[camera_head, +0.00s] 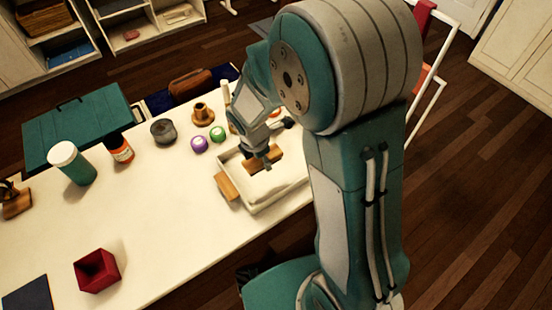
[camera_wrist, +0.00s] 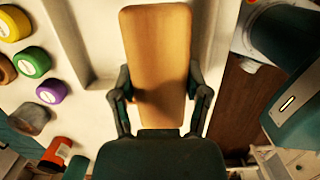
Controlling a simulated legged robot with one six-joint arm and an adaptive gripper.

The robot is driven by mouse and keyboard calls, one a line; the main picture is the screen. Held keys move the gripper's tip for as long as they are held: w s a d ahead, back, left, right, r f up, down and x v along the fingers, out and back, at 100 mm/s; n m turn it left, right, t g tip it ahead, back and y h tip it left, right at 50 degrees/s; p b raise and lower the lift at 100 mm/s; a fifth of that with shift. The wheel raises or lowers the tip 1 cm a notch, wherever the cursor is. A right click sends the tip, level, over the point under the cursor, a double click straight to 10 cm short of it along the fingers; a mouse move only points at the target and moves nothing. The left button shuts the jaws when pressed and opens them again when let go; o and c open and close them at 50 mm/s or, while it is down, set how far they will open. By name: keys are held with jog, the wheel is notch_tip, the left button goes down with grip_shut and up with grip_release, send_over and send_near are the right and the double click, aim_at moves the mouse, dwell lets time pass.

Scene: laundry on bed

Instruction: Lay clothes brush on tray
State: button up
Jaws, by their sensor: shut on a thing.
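The clothes brush (camera_head: 258,162) is a flat wooden piece. In the wrist view the brush (camera_wrist: 158,50) stretches forward between my fingers. My gripper (camera_head: 266,158) is shut on it, with one finger on each side in the wrist view (camera_wrist: 161,95). The tray (camera_head: 284,200) is a pale, shallow box at the table's right end. The brush is over the tray's interior in the head view. Part of the tray wall also shows in the wrist view (camera_wrist: 72,45). I cannot tell whether the brush touches the tray floor. The brush's underside is hidden.
A wooden block (camera_head: 228,188) is at the tray's left side. Purple (camera_head: 199,145) and green (camera_head: 217,134) round items, a grey pot (camera_head: 163,131) and a brown stand (camera_head: 202,114) are nearby. A red box (camera_head: 96,271) stands at the front left. The table's middle is clear.

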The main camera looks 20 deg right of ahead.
jog(key=w+d+f, duration=0.1)
jog(key=w+f, duration=0.1)
jog(key=w+d+f, duration=0.2)
jog(key=f, duration=0.1)
jog(key=w+d+f, duration=0.2)
jog(key=shift+d+f, duration=0.2)
jog(key=shift+d, duration=0.05)
jog(key=shift+a+f, duration=0.2)
jog(key=shift+f, duration=1.25)
jog(key=shift+s, duration=0.1)
jog(key=o, duration=1.3)
jog(key=shift+c, duration=0.2)
